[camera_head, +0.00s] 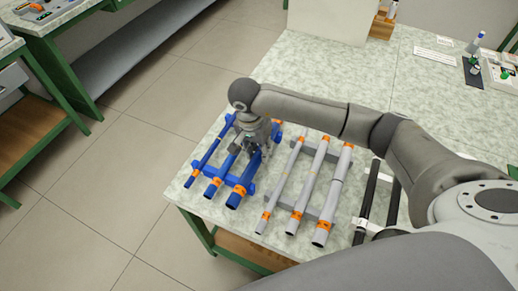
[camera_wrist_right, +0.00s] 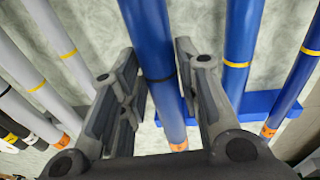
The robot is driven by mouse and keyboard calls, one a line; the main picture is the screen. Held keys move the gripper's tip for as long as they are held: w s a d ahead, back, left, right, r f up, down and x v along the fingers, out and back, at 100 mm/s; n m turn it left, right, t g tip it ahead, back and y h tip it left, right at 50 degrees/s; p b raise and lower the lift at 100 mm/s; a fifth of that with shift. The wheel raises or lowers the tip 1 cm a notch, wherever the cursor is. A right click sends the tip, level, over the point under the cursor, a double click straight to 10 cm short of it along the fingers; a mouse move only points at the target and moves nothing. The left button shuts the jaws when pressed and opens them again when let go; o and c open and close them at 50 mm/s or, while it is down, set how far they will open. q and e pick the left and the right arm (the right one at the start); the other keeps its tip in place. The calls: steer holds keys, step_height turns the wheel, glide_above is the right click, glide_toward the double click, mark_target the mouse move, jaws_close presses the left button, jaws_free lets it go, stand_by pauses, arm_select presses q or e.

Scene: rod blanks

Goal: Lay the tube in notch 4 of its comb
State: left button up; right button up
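My right gripper (camera_head: 254,148) is over the blue tubes, pointing down. In the right wrist view its two fingers (camera_wrist_right: 160,75) lie on either side of a thick blue tube (camera_wrist_right: 152,42) with a black band. The fingertips are close to the tube's sides; I cannot tell whether they press on it. This is the rightmost blue tube in the head view (camera_head: 236,198), with an orange mark near its end. Two thinner blue tubes lie to its left (camera_head: 213,187) (camera_head: 197,172). The blue comb (camera_wrist_right: 262,103) runs beneath them. My left gripper is out of view.
Three grey tubes (camera_head: 307,186) lie on a grey comb just right of the blue set. Black tubes (camera_head: 367,203) lie on a white holder beyond, partly behind my right arm. The table's left edge is close to the blue comb. Small items stand at the back right.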

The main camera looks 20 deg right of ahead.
steer(key=o, duration=0.4)
steer(key=r, duration=0.4)
steer(key=a+r, duration=0.1)
steer(key=r, duration=0.7)
steer(key=shift+a, duration=0.4)
steer(key=shift+f, duration=0.1)
